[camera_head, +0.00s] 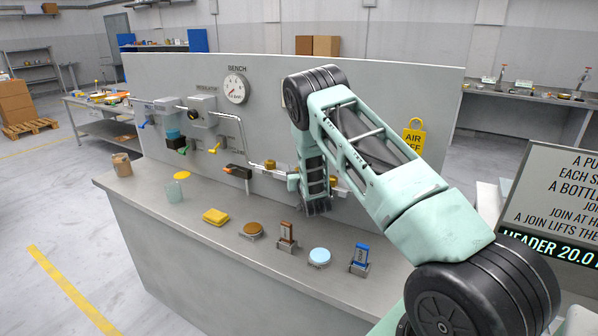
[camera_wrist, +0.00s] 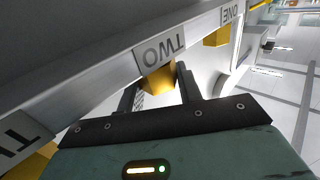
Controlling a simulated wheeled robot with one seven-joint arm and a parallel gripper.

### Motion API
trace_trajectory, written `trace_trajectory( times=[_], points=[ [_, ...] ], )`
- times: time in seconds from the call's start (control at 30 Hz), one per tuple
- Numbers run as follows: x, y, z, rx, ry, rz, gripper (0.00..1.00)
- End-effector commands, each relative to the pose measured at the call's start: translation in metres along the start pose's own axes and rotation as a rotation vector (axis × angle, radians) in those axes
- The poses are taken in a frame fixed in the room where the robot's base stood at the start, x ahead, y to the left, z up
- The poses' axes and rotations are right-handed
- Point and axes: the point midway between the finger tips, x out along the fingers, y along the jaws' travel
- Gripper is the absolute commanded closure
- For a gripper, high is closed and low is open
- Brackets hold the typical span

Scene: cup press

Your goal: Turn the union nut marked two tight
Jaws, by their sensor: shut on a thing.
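The union nut marked two (camera_wrist: 158,79) is a yellow block under the upside-down label TWO (camera_wrist: 164,52) in the wrist view. My gripper (camera_wrist: 160,88) has one finger on each side of this nut and is shut on it. In the head view my gripper (camera_head: 318,206) is at the pipe along the back panel, and my arm hides the nut there. The nut beside the label ONE (camera_wrist: 217,38) stands apart to the right in the wrist view. Another yellow nut (camera_wrist: 30,163) is partly visible at lower left, its label cut off.
The grey bench (camera_head: 200,228) holds a yellow block (camera_head: 215,216), a brown-topped disc (camera_head: 252,229), a blue-topped disc (camera_head: 320,256) and two small stands. A gauge (camera_head: 235,88) and a yellow AIR tag (camera_head: 413,140) are on the panel. The bench front is clear.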

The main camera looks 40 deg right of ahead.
Motion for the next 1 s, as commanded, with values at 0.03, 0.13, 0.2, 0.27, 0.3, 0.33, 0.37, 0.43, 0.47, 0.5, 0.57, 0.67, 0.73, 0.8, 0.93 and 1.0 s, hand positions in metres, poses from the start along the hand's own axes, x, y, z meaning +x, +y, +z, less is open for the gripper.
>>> trace_trajectory(
  times=[0.03, 0.13, 0.2, 0.27, 0.3, 0.33, 0.37, 0.43, 0.47, 0.5, 0.57, 0.67, 0.73, 0.8, 0.93, 1.0],
  points=[
    [0.0000, -0.0013, 0.0031, 0.002, 0.001, 0.017, 0.88],
    [0.0000, -0.0018, 0.0047, 0.003, 0.002, 0.068, 0.88],
    [0.0000, -0.0019, 0.0051, 0.003, 0.004, 0.115, 0.88],
    [0.0000, -0.0025, 0.0063, 0.004, 0.003, 0.162, 0.88],
    [0.0001, -0.0024, 0.0061, 0.004, 0.004, 0.196, 0.88],
    [0.0001, -0.0026, 0.0066, 0.004, 0.003, 0.223, 0.88],
    [0.0001, -0.0031, 0.0068, 0.005, 0.004, 0.249, 0.88],
    [0.0001, -0.0032, 0.0066, 0.005, 0.003, 0.314, 0.88],
    [0.0002, -0.0035, 0.0065, 0.004, 0.003, 0.343, 0.88],
    [0.0004, -0.0034, 0.0061, 0.004, 0.004, 0.381, 0.88],
    [0.0004, -0.0036, 0.0056, 0.004, 0.002, 0.437, 0.88],
    [0.0007, -0.0033, 0.0044, 0.005, 0.002, 0.532, 0.88],
    [0.0007, -0.0030, 0.0039, 0.004, 0.002, 0.597, 0.88],
    [0.0007, -0.0025, 0.0036, 0.003, 0.001, 0.659, 0.88],
    [0.0008, -0.0024, 0.0025, 0.003, 0.001, 0.763, 0.88],
    [0.0008, -0.0022, 0.0023, 0.004, 0.001, 0.812, 0.88]
  ],
)
